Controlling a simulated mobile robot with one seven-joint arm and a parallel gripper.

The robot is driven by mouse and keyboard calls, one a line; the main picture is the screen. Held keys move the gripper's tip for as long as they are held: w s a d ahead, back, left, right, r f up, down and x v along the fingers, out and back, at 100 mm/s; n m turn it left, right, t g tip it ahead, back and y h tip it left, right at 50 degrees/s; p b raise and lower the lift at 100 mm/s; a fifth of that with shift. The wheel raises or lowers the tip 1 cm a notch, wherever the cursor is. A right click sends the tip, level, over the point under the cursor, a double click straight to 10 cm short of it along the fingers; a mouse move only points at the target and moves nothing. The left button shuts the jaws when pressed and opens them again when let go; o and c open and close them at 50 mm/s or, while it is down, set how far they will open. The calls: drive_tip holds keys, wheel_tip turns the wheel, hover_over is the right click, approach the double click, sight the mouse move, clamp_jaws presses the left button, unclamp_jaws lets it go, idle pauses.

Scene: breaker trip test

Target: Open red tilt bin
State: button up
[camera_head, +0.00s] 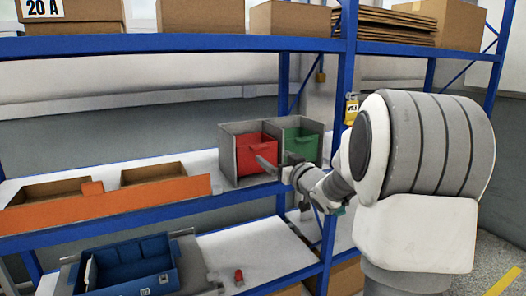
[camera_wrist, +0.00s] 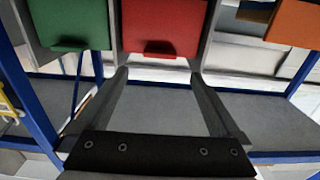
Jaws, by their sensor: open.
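The red tilt bin (camera_head: 250,152) sits in a grey housing (camera_head: 228,168) on the middle shelf, left of a green bin (camera_head: 302,145). Its front looks upright, with a small lip. In the wrist view the red bin (camera_wrist: 162,22) is at the top centre, its darker lip (camera_wrist: 160,50) facing me. My gripper (camera_head: 268,164) is in front of the red bin in the head view and overlaps its lower right. In the wrist view my gripper (camera_wrist: 158,76) is open and empty, its fingertips just short of the lip's line. I cannot tell whether they touch the bin.
The green bin also shows in the wrist view (camera_wrist: 68,22), to the left. A blue rack post (camera_head: 343,110) stands right of the bins. An orange-fronted tray (camera_head: 110,203) with cardboard boxes lies left on the shelf. A blue crate (camera_head: 130,268) is on the shelf below.

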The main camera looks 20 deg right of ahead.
sight(262, 148)
drive_tip(key=w, duration=0.8)
drive_tip(key=shift+a, duration=0.15)
clamp_jaws()
